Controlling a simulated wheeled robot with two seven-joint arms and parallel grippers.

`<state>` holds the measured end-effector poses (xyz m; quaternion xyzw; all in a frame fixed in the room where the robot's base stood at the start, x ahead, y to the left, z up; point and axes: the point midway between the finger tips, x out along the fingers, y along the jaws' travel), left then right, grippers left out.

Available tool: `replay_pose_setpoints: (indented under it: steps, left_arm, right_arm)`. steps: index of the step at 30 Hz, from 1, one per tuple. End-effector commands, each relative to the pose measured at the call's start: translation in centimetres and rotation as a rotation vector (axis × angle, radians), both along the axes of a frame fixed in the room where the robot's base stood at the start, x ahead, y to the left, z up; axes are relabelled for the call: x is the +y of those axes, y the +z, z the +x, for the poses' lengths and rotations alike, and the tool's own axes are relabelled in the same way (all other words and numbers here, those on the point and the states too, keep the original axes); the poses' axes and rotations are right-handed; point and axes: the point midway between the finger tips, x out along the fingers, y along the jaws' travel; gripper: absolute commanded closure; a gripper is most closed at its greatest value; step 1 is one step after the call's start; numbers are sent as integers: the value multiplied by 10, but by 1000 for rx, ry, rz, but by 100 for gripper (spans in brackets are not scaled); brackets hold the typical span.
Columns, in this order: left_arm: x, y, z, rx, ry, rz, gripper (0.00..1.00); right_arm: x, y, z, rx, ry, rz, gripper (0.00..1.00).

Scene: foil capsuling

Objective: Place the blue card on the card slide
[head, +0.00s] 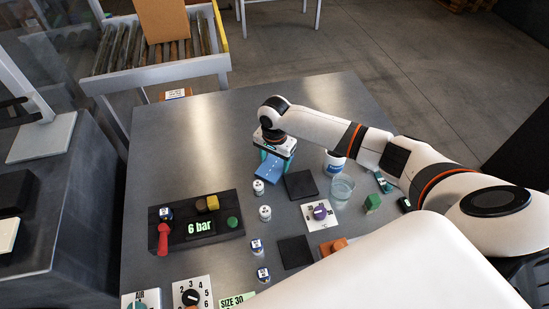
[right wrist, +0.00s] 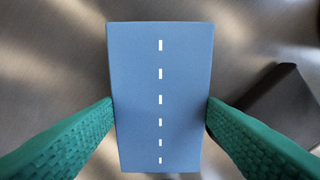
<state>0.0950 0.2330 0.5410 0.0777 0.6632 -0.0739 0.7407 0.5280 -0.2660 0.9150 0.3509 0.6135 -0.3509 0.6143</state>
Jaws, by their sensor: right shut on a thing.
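The blue card (head: 272,171) has a row of white dashes down its middle and is held in my right gripper (head: 276,160). In the right wrist view the card (right wrist: 160,70) sits between the two green ribbed fingers (right wrist: 160,112), which touch its left and right edges. The steel table shows beneath it. A dark square plate (head: 300,184) lies just to the right of the card, and a second dark plate (head: 295,252) lies nearer. I cannot tell which thing is the card slide. My left gripper is not in view.
Small white capped pots (head: 265,213) stand in a line near the card. A glass beaker (head: 342,188), a purple-knob panel (head: 320,213) and a green block (head: 372,203) are to the right. A black "6 bar" panel (head: 190,243) is at left. The table's far left is clear.

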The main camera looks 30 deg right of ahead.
Motion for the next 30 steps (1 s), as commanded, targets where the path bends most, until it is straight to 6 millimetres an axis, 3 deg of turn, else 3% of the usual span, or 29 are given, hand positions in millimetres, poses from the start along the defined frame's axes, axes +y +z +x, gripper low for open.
replay_pose_setpoints:
  steps: [8,9,10,20,25,30]
  left_arm:
    - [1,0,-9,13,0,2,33]
    - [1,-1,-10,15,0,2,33]
    - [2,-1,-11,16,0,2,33]
    - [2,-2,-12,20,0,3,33]
    - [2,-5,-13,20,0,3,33]
    - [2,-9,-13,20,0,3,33]
  right_arm:
    - [0,-3,0,1,-1,1,60]
    - [0,-2,0,1,-1,1,31]
    - [0,-2,0,1,-1,1,28]
    - [0,1,0,-1,0,0,28]
    - [0,24,1,-3,0,2,28]
    - [0,62,1,-5,0,2,28]
